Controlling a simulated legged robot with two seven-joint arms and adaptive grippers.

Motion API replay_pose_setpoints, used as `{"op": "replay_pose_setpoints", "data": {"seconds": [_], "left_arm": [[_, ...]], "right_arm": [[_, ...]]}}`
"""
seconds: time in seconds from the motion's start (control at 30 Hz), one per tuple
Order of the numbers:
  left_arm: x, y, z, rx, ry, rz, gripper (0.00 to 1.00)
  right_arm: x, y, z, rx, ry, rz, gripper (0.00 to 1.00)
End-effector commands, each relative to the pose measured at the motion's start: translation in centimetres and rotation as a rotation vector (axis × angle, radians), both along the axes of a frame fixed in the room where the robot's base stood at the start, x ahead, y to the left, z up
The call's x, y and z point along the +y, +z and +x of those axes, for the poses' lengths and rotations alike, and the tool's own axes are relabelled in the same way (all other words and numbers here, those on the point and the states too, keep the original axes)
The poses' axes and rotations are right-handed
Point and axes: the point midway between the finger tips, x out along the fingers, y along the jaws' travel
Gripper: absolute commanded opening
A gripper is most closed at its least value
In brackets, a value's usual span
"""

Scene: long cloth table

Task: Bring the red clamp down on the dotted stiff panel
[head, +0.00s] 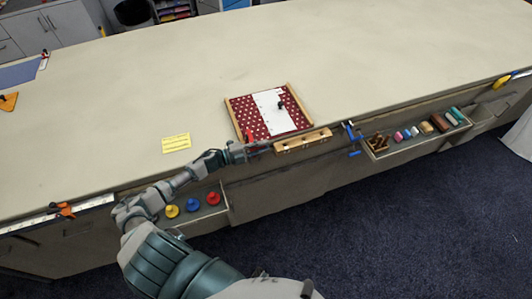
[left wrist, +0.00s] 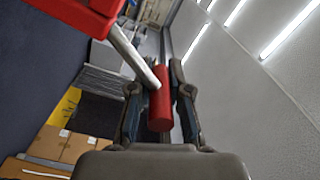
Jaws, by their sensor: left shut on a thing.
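The dotted stiff panel (head: 246,109), dark red with white dots, lies on the table with a white strip (head: 270,108) across its middle and wooden rails at its sides. The red clamp (head: 249,135) shows small at the panel's near left edge. In the left wrist view its red handle (left wrist: 160,108) sits between my fingers, and a metal bar joins it to a red body (left wrist: 72,14). My left gripper (head: 266,147) is shut on that handle at the table's front edge. Whether the clamp touches the panel cannot be told. My right gripper is not in view.
A wooden rack (head: 303,141) stands close to the right of my left gripper. A blue clamp (head: 353,138) is at the table edge, beside an open tray (head: 399,147) of small items. The table behind the panel is clear.

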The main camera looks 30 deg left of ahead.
Motion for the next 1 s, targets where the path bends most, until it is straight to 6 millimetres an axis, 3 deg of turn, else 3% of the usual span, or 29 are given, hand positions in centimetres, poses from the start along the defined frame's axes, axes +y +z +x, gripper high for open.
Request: {"op": "replay_pose_setpoints", "data": {"seconds": [0.4, 0.97, 1.0], "left_arm": [[2.1, -0.2, 1.3, 0.066, 0.008, -0.047, 0.00], [3.1, 0.5, 1.9, 0.053, 0.015, -0.052, 0.00], [3.1, 0.6, 1.9, 0.053, 0.015, -0.052, 0.28]], "right_arm": [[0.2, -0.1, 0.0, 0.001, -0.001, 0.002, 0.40], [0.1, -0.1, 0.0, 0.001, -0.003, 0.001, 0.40], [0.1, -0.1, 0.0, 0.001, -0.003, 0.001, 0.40]]}}
